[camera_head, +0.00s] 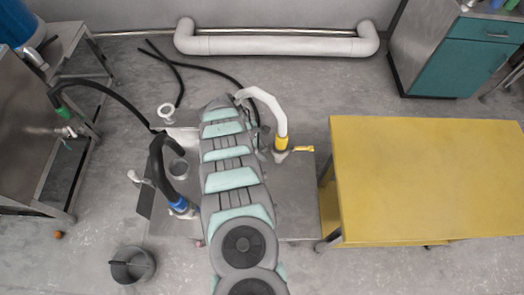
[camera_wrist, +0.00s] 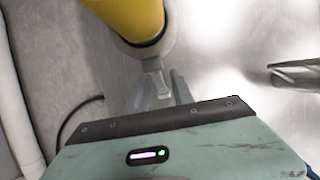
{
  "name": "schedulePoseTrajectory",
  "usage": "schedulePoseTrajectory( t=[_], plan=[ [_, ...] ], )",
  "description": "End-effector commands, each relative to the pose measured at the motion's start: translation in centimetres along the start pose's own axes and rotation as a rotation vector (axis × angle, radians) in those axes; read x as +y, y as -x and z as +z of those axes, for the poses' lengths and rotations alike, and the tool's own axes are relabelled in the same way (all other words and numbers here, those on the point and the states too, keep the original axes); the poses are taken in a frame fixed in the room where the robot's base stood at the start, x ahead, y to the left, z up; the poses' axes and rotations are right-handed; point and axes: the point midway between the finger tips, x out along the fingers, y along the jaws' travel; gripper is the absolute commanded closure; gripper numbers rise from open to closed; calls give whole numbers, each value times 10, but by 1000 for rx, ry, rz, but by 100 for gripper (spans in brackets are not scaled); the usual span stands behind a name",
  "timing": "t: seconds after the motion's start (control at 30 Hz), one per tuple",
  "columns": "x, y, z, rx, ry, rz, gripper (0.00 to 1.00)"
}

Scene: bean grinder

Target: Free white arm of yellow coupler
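The yellow coupler (camera_head: 281,144) stands upright under a curved white pipe, with a yellow lever out to its right. In the wrist view the coupler (camera_wrist: 135,18) fills the top, with a pale collar below it. The small pale tab at that collar looks like the white arm (camera_wrist: 156,82); it points towards my gripper (camera_wrist: 161,88). The two grey fingers sit close together, one on each side of the tab, and appear shut on it. In the head view my own arm covers most of the gripper and the white arm.
A blue coupler (camera_head: 181,206) with a black hose stands on the left of the metal plate (camera_head: 290,205). A yellow table (camera_head: 425,180) is close on the right. The wrist view shows a metal bar (camera_wrist: 295,72) at right. A dark bucket (camera_head: 131,266) is on the floor.

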Motion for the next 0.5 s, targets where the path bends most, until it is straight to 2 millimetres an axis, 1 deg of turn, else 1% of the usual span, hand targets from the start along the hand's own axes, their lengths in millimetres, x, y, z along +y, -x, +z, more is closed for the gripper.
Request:
schedulePoseTrajectory(
  t=[0.03,0.33,0.5],
  plan=[
    [0,0,0,0,0,0,76],
    [0,0,0,0,0,0,100],
    [0,0,0,0,0,0,100]
  ],
)
